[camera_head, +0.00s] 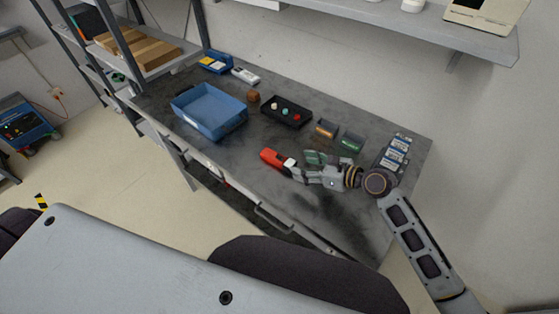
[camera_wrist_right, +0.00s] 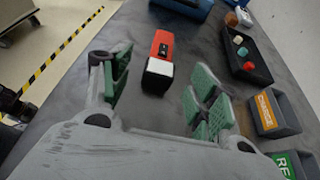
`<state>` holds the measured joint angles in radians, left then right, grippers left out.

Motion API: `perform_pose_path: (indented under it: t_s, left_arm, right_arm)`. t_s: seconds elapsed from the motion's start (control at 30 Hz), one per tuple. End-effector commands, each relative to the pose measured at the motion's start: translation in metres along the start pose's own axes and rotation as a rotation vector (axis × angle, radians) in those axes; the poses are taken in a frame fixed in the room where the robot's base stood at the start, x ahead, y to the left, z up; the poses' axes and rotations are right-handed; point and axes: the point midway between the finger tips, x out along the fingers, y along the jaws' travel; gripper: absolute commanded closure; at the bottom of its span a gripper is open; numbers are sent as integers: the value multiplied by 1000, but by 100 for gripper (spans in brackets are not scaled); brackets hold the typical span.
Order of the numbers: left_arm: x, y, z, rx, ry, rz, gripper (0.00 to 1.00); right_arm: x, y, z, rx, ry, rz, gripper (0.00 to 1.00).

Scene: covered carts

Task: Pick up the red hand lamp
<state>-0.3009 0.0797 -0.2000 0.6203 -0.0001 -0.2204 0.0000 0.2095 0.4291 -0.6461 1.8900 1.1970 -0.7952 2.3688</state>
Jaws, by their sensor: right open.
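The red hand lamp (camera_head: 272,157) lies on the dark grey table (camera_head: 330,220), its white end turned toward my right gripper. In the right wrist view the lamp (camera_wrist_right: 162,47) is ahead, between the lines of the two green-padded fingers. The head view does not clearly show how far the fingertips reach along the lamp. My left gripper is in neither view.
A blue tray (camera_head: 215,128) stands behind and left of the lamp. A black tray (camera_head: 280,122) with small coloured knobs and two small bins (camera_head: 351,143) lie behind. Labelled boxes (camera_head: 396,153) sit at right. A shelf (camera_head: 440,35) overhangs the back.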

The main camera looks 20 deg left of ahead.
Motion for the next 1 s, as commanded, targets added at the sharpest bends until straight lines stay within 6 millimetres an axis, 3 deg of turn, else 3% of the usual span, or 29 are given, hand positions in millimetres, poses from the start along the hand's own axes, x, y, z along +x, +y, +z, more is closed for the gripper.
perform_pose_path:
  t_s: [0.5, 1.0]
  left_arm:
    - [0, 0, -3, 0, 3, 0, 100]
    - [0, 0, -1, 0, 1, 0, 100]
  right_arm:
    - [55, -1, 1, 0, -2, 0, 39]
    - [60, 0, 1, 0, 0, 0, 39]
